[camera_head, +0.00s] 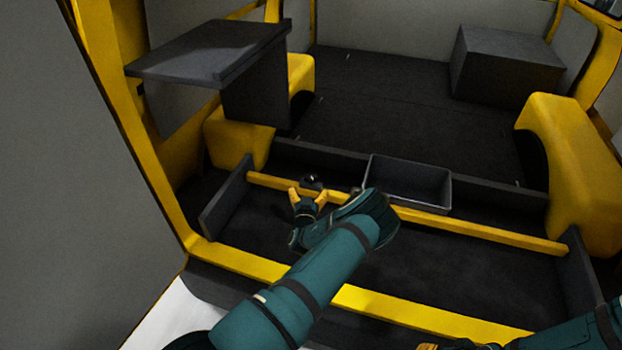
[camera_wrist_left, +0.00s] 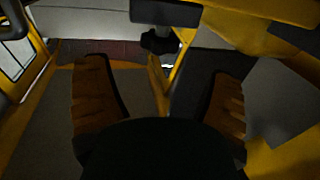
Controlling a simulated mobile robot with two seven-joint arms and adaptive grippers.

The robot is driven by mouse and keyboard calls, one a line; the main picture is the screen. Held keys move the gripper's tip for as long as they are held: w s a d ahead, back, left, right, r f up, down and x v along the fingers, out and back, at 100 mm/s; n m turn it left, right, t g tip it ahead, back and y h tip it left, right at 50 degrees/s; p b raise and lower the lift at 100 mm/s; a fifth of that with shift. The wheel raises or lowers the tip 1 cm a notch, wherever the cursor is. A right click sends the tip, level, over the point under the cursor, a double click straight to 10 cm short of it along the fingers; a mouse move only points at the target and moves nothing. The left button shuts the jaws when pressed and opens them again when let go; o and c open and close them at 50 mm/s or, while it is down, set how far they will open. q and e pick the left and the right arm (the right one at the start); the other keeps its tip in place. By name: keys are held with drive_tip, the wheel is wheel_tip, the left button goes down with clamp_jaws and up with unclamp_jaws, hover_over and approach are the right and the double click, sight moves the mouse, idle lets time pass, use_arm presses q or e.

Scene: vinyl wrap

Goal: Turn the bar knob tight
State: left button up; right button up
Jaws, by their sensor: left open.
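The bar knob (camera_head: 311,181) is a small dark knob at the yellow bar (camera_head: 480,232), near the bar's left part in the head view. In the left wrist view a dark lobed knob (camera_wrist_left: 160,42) shows at the top middle, beyond the fingers. My left gripper (camera_head: 307,192) is open, its yellow fingertips close to the knob on the near side. In the left wrist view the gripper (camera_wrist_left: 160,68) has its fingers wide apart with nothing between them. I cannot tell whether they touch the knob. My right gripper (camera_head: 450,347) shows only partly at the bottom edge.
A grey open bin (camera_head: 430,199) stands behind the bar, right of my left gripper. A dark shelf (camera_head: 215,55) juts out at upper left. A grey box (camera_head: 505,62) and a yellow wheel arch (camera_head: 572,150) are at right. The dark van floor (camera_head: 400,110) beyond is clear.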

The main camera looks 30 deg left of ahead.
sight(310, 181)
use_arm(q)
drive_tip(key=b+x, duration=0.1)
drive_tip(key=x, duration=0.6)
drive_tip(key=shift+w+a, duration=0.15)
drive_tip(key=shift+w, duration=0.2)
drive_tip(key=c, duration=1.2)
